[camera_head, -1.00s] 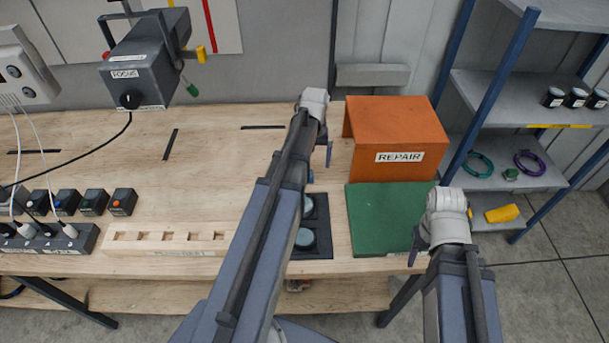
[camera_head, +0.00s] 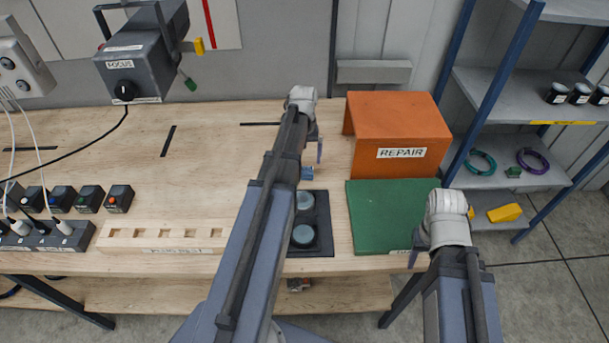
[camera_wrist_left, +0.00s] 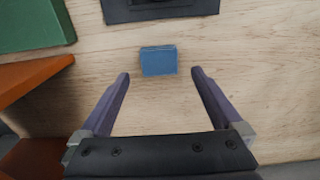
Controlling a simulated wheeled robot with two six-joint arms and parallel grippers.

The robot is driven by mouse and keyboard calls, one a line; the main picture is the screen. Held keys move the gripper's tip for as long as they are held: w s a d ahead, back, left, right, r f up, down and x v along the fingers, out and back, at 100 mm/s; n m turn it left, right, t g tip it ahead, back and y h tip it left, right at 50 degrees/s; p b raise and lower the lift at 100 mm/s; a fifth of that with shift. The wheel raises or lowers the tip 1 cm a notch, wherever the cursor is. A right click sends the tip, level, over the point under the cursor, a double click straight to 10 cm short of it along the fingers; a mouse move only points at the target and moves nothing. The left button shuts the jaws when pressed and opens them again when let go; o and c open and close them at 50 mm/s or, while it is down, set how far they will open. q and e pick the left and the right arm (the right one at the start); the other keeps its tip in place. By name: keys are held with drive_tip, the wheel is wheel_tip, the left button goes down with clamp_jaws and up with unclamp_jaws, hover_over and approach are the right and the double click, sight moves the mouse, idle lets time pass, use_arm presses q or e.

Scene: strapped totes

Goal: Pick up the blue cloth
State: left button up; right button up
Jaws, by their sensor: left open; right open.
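The blue cloth (camera_wrist_left: 159,60) lies on the wooden bench as a small folded block. In the head view only a bit of it (camera_head: 307,173) shows beside my left arm. My left gripper (camera_head: 315,150) is over the bench, left of the orange REPAIR box. In the left wrist view its two fingers (camera_wrist_left: 160,78) are spread and empty, with the cloth just beyond and between their tips. My right gripper (camera_head: 416,254) is at the front edge of the green mat; its jaws are mostly hidden in the head view.
The orange REPAIR box (camera_head: 398,112) stands right of my left gripper. The green mat (camera_head: 385,215) is in front of it. A black tray with round wells (camera_head: 320,240) lies near the cloth. A wooden slotted block (camera_head: 160,248) is at the left front.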

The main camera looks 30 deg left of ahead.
sight(305, 169)
use_arm(q)
drive_tip(key=f+b, duration=0.4)
drive_tip(key=f, duration=0.1)
drive_tip(key=shift+w, duration=0.2)
drive_tip(key=shift+r, duration=0.1)
drive_tip(key=c, duration=1.4)
wheel_tip(305, 169, up, 10)
drive_tip(key=p, duration=0.9)
drive_tip(key=shift+p, duration=0.4)
